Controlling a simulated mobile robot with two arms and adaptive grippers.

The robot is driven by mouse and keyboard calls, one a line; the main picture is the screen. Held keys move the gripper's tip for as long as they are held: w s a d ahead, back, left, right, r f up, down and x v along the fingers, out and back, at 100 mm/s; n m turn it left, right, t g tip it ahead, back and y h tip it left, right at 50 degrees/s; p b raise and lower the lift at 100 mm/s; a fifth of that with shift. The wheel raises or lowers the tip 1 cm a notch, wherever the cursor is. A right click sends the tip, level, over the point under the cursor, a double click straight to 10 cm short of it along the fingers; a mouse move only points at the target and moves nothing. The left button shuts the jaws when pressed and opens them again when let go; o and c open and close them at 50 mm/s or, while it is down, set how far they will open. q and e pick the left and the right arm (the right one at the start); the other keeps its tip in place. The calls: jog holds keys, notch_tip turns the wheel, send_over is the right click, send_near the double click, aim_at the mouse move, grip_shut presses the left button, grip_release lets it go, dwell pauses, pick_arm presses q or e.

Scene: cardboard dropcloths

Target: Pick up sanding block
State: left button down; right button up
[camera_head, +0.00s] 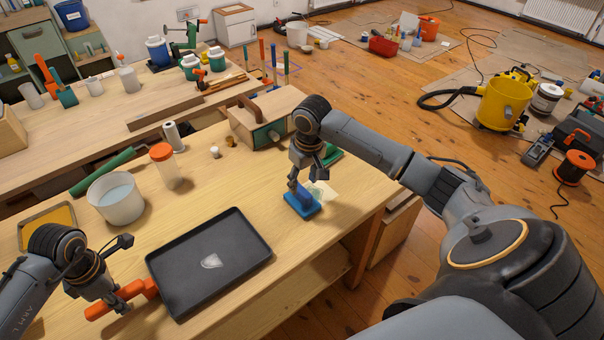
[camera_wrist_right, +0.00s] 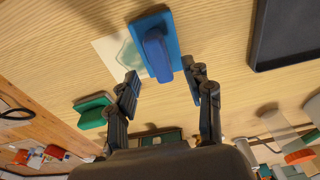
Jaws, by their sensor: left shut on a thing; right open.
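The sanding block, a blue block with a raised blue grip (camera_head: 301,203), sits on the wooden workbench near its right front edge, partly over a pale sheet. It also shows in the right wrist view (camera_wrist_right: 156,48). My right gripper (camera_head: 299,184) is over the block from above. In the right wrist view its open fingers (camera_wrist_right: 163,80) are spread at the near end of the block, with nothing between them. My left gripper (camera_head: 122,299) is shut on an orange-handled thing (camera_head: 98,311) beside the black tray; its far part is unclear.
The black tray (camera_head: 165,268) with a pale patch lies left of the block. A green object (camera_wrist_right: 93,115) lies close to the pale sheet (camera_wrist_right: 112,50). A wooden toolbox (camera_head: 240,127), an orange-lidded jar (camera_head: 166,168) and a white bucket (camera_head: 103,206) stand further back.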

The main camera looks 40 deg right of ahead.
aim_at(302, 189)
jog(key=f, duration=0.5)
jog(key=shift+w, duration=0.35)
jog(key=shift+r, duration=0.1)
grip_shut()
